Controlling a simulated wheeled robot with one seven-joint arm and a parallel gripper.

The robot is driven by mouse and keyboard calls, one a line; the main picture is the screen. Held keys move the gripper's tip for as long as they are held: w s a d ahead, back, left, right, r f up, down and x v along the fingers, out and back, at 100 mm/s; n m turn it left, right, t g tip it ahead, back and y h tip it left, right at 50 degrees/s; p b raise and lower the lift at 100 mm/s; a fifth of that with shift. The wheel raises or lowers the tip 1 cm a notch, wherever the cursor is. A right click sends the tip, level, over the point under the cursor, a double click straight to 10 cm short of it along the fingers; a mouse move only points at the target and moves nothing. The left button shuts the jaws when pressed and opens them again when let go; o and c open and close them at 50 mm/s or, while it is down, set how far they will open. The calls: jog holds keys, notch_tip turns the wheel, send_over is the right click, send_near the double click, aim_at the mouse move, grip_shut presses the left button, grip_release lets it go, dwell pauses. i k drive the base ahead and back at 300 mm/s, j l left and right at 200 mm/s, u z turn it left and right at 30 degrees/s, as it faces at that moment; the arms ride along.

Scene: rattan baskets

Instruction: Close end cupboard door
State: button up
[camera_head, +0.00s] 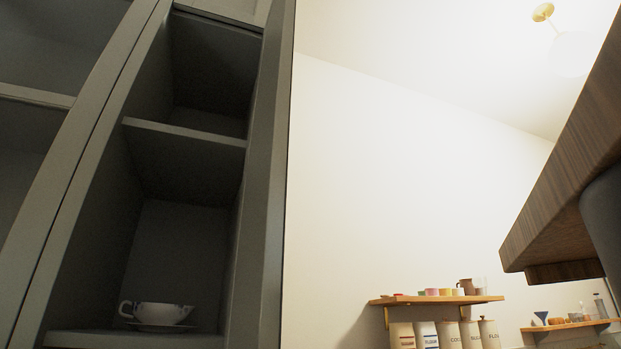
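A tall dark grey cupboard (185,139) stands at the left and appears tilted in the head view. Its front is open, and its shelves and dark inside show. A narrow grey upright panel (268,180) runs along its right side. I cannot tell whether this is the open door seen edge-on or the cupboard's side wall. A white sauce boat (160,312) on a saucer sits on the lower shelf. My gripper is not in view.
More open grey shelving (38,95) adjoins at the far left. A wooden slab (565,190) juts in from the right. A wall shelf (436,300) holds small coloured items, with several canisters (450,335) below it. A lower shelf (570,325) is at the right. Bare wall lies between.

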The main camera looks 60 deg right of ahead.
aim_at(254, 316)
jog(key=k+l+u, duration=0.15)
jog(key=l, duration=0.4)
jog(key=k+l+u, duration=0.1)
jog(key=k+l, duration=0.25)
jog(key=l, duration=0.2)
jog(key=k+l+u, duration=0.15)
jog(key=k+l, duration=0.15)
jog(key=l, duration=0.2)
jog(key=k+l+u, duration=0.15)
jog(key=k+l, duration=0.15)
jog(key=l, duration=0.2)
